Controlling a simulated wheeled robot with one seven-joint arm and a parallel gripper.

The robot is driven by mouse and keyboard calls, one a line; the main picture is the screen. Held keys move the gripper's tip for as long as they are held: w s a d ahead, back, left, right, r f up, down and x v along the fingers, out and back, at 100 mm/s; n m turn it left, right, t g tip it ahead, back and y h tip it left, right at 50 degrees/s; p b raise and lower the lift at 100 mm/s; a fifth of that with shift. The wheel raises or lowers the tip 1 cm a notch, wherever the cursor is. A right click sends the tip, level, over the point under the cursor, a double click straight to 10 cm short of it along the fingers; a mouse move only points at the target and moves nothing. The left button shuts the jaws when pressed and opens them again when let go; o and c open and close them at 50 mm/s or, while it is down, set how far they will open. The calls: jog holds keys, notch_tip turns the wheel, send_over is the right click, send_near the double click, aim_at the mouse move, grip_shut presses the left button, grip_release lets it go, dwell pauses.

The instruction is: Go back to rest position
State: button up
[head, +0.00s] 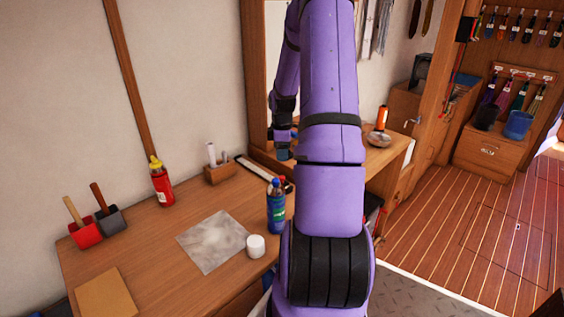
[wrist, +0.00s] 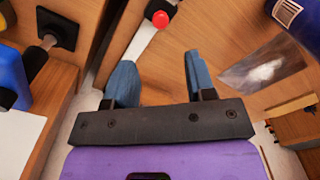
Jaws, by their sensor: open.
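My purple arm rises through the middle of the head view and bends down on its far side. My gripper (head: 283,153) shows small and dark blue behind the arm, above the far part of the workbench (head: 150,235); the arm partly hides it. In the wrist view my gripper (wrist: 160,60) has its two blue fingers well apart, with nothing between them. Wooden surfaces lie beyond the fingers.
An orange-topped item (head: 381,118) stands further back. Wooden floor (head: 470,230) is open at right.

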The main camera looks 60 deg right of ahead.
jog(key=shift+r, duration=0.45)
dwell(0.3)
jog(key=w+a+r+m+t+h, duration=0.2)
jog(key=a+r+m, duration=0.1)
jog(key=a+r, duration=1.8)
jog(key=s+a+r+m+t+y, duration=0.1)
jog(key=s+a+r+m, duration=0.1)
jog(key=s+a, duration=0.6)
jog(key=s+a+r+m+t+y, duration=0.1)
jog(key=s+a+r+t, duration=0.1)
jog(key=s+a+r, duration=0.3)
jog(key=s+a, duration=0.3)
jog(key=a, duration=0.3)
jog(key=shift+s+a+r+m, duration=0.2)
jog(key=shift+s+a+m, duration=0.1)
jog(key=shift+s+m, duration=0.1)
